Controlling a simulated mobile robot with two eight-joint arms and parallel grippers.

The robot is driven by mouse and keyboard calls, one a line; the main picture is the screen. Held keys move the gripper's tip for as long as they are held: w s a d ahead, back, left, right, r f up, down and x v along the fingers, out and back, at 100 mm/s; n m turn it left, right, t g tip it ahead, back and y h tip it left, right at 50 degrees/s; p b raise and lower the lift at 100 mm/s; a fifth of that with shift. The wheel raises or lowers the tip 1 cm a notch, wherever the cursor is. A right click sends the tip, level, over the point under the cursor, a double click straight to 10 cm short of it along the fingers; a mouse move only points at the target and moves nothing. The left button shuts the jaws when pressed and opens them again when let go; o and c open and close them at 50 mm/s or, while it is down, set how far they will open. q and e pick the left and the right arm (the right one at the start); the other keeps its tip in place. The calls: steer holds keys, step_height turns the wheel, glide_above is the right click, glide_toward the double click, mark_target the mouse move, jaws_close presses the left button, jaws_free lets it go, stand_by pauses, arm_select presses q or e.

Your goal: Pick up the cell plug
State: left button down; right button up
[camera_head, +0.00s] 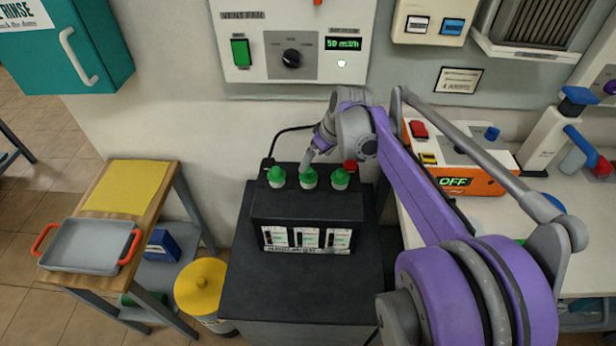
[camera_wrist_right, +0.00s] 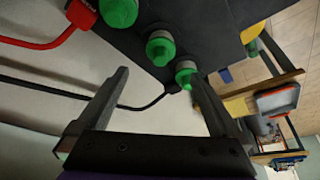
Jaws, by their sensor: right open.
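Three green cell plugs stand in a row on top of the black battery (camera_head: 305,207): a left plug (camera_head: 277,176), a middle plug (camera_head: 308,178) and a right plug (camera_head: 340,178). My right gripper (camera_head: 307,162) is just above and behind the middle plug, partly hidden by its own wrist. In the right wrist view, its two fingers (camera_wrist_right: 161,76) are spread with nothing between them. The middle plug (camera_wrist_right: 160,48) shows beyond the gap, and another green plug (camera_wrist_right: 186,73) is near the right fingertip. Contact cannot be told. My left gripper is not in view.
The battery sits on a dark cabinet against the wall, with a black cable behind it. A red terminal cap (camera_head: 350,166) is beside the right plug. A wooden cart with a grey tray (camera_head: 88,246) and a yellow-lidded bin (camera_head: 201,287) stand left. An orange charger (camera_head: 460,176) is at right.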

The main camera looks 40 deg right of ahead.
mark_target(308, 170)
steer(key=shift+x, duration=1.2)
steer(key=x, duration=0.5)
steer(key=shift+w+f, duration=0.2)
steer(key=shift+f, duration=0.1)
steer(key=c, duration=1.4)
